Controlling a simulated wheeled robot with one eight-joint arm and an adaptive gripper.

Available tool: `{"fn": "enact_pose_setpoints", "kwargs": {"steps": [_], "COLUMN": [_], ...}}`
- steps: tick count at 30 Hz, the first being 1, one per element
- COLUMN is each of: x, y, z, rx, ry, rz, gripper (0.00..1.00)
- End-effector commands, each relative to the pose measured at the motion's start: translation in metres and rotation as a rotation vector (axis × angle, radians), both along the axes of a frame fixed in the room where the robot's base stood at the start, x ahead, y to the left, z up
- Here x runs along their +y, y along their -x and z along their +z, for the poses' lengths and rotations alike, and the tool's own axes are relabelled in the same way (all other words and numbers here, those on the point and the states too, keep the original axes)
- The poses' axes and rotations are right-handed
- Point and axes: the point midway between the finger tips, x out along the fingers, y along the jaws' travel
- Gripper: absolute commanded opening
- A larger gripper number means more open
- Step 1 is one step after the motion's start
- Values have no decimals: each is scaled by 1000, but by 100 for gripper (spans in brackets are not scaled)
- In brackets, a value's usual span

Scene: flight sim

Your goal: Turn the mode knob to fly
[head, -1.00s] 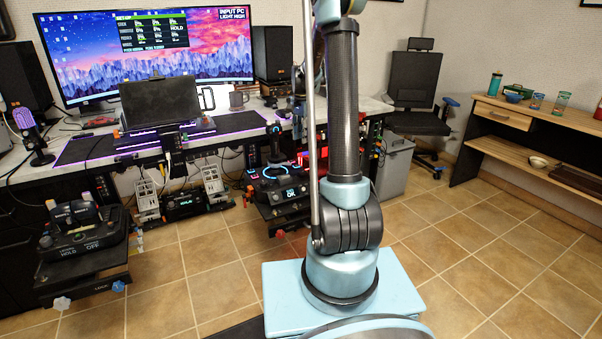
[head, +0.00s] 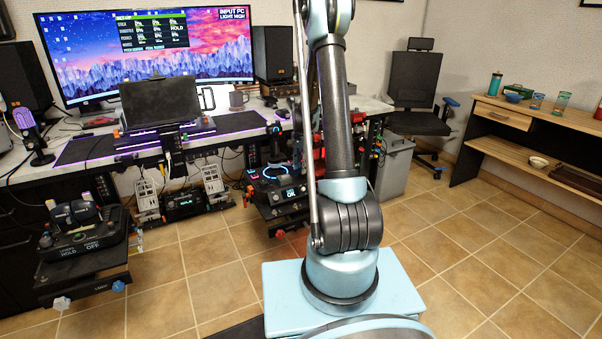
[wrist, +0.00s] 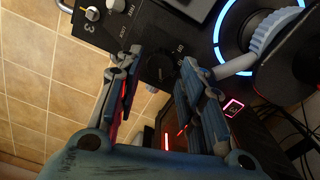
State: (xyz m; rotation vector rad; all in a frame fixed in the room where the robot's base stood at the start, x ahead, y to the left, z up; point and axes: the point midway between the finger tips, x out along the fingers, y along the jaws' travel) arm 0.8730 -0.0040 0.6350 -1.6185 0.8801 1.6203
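In the wrist view a dark control panel (wrist: 140,20) carries a round black knob (wrist: 158,73) with small white labels around it, too small to read. I cannot tell for sure that it is the mode knob, or which way it points. My gripper (wrist: 160,85) is open, with one finger on each side of this black knob; I cannot tell whether they touch it. A pale knob (wrist: 92,13) sits farther up the panel. In the head view the panel with the blue-lit ring (head: 270,173) is left of my arm, which hides my gripper.
In the wrist view a blue-lit ring (wrist: 232,40) and a curved grey-blue handle (wrist: 275,35) stand right of my gripper. Cables hang at the lower right. In the head view the desk (head: 100,150) runs behind; the tiled floor (head: 470,260) at right is clear.

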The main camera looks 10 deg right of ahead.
Motion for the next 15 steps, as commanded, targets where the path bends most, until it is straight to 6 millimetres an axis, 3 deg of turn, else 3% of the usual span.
{"fn": "enact_pose_setpoints", "kwargs": {"steps": [6, 15], "x": [0, 0], "y": [0, 0], "z": [-22, -28], "rx": [0, 0], "ry": [0, 0], "rz": [0, 0], "gripper": [36, 36]}}
